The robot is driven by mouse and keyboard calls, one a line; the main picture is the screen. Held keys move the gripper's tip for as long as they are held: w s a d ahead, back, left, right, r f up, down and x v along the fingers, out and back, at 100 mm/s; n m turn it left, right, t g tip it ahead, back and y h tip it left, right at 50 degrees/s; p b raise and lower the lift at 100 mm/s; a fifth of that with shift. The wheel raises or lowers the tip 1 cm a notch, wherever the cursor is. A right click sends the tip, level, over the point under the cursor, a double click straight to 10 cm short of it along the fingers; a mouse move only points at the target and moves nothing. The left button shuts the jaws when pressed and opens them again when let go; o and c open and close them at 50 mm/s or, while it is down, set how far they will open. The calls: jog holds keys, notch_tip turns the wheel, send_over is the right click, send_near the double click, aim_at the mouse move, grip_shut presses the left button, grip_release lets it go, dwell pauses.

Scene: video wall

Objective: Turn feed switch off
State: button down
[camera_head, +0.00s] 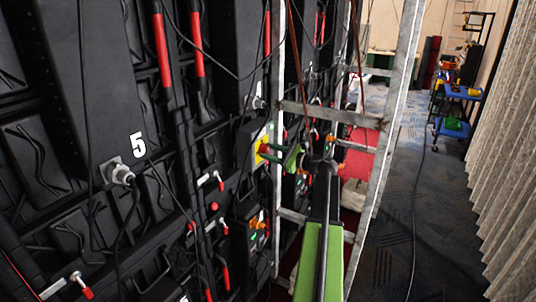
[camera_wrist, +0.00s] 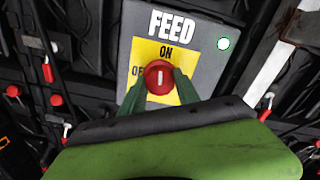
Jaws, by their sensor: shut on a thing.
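The feed switch is a red round knob (camera_wrist: 159,73) on a yellow plate (camera_wrist: 188,92) of a grey box (camera_wrist: 195,22) marked FEED. The white mark on the knob stands about upright, towards the word ON above it. The letters "OF" show at the left and the rest is hidden. A round green light (camera_wrist: 223,43) glows at the box's upper right. My gripper (camera_wrist: 160,86) has its green fingers on both sides of the knob and is shut on it. In the head view my gripper (camera_head: 275,153) reaches the yellow switch plate (camera_head: 261,146) from the right.
The black video wall back (camera_head: 60,130) fills the left, with cables and red handles. A metal ladder frame (camera_head: 345,116) stands close beside my arm. A blue cart (camera_head: 458,100) stands far right, before a grey curtain (camera_head: 510,150). The carpeted aisle (camera_head: 400,220) has a cable on it.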

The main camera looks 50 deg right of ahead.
jog(key=n, duration=0.4)
jog(key=shift+a+f+n, duration=0.1)
jog(key=shift+n, duration=0.2)
jog(key=n, duration=0.3)
jog(key=shift+n, duration=0.4)
jog(key=n, duration=0.3)
jog(key=shift+n, duration=2.1)
jog(key=c, duration=0.9)
grip_release()
jog(key=shift+s, duration=0.15)
